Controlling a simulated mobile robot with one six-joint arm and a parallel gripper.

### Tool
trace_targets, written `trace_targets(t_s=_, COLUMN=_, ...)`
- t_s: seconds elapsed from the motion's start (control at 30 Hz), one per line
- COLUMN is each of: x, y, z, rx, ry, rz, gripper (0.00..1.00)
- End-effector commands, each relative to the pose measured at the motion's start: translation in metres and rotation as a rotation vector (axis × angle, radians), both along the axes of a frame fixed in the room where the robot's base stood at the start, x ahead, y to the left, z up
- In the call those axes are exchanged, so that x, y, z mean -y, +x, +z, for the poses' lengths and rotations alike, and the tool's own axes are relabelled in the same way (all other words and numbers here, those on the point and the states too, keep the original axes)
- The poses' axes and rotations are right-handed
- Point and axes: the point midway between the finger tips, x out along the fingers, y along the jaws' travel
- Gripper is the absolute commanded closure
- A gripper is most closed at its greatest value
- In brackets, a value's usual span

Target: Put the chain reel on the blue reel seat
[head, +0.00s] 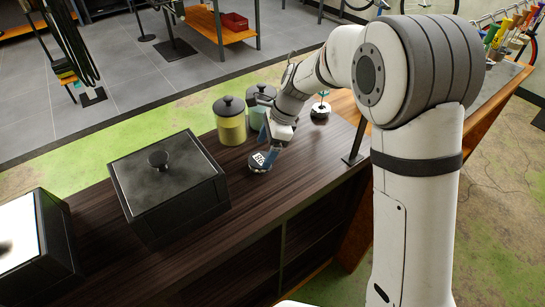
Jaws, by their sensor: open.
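A small dark round piece with a black-and-white patterned top (259,162) sits on the dark wooden counter, just below my gripper. It may be the chain reel, but I cannot tell for sure. My gripper (267,146) is open, with blue-grey fingers pointing down close to this piece. I cannot tell whether they touch it. A second small round piece with a patterned base and a teal top (320,109) stands farther back, right of my gripper. I cannot tell whether it is the blue reel seat; no seat is clearly recognizable.
A yellow canister (230,126) and a green canister (256,112), both black-lidded, stand close behind my gripper. A large black lidded box (168,180) stands to the left, another box (35,240) farther left. The counter (235,220) is clear in front.

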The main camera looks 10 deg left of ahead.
Motion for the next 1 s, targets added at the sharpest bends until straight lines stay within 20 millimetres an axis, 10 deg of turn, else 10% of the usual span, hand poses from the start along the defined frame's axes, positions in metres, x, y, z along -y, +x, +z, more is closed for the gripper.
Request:
trace_targets(t_s=0.33, x=0.024, y=0.011, z=0.063, rx=0.002, ry=0.002, rz=-0.001, gripper=0.18)
trace_targets(t_s=0.77, x=0.035, y=0.01, z=0.081, rx=0.016, ry=-0.001, rz=0.016, gripper=0.18)
trace_targets(t_s=1.0, x=0.109, y=-0.03, z=0.109, rx=0.217, ry=-0.05, rz=0.251, gripper=0.18)
